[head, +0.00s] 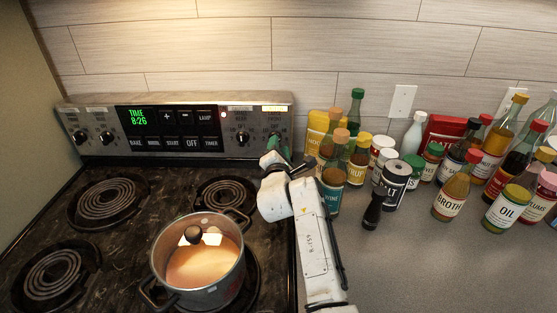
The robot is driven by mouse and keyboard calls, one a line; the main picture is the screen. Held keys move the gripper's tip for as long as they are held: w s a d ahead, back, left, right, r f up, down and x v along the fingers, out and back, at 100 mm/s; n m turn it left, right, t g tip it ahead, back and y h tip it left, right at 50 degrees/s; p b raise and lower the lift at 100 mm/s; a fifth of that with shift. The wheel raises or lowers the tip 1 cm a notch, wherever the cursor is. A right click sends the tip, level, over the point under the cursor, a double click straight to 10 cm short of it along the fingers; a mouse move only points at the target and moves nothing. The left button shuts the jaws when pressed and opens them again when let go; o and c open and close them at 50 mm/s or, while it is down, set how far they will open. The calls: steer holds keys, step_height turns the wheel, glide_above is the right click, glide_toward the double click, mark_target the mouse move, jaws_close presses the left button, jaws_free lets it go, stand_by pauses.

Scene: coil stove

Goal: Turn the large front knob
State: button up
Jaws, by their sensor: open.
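The stove's back panel (180,148) carries black knobs. The rightmost knob (275,135), under a lit label reading like "LARGE FRONT", is partly covered by my gripper (278,147). My gripper has green fingertips and is open, right at or just in front of this knob. I cannot tell whether the fingers touch it or sit around it. A second knob (242,138) stands just to its left and is clear of the gripper. My white arm reaches up from the bottom along the stove's right edge.
A lidded pot (208,287) with orange contents sits on the front right burner. Bare coil burners (107,202) lie left and behind. Several bottles and jars (333,180) crowd the counter right of my arm. Two more knobs (80,138) are at the panel's left.

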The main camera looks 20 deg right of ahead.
steer(key=v, duration=0.7)
steer(key=shift+s, duration=0.3)
steer(key=shift+o, duration=0.3)
steer(key=shift+a, duration=0.1)
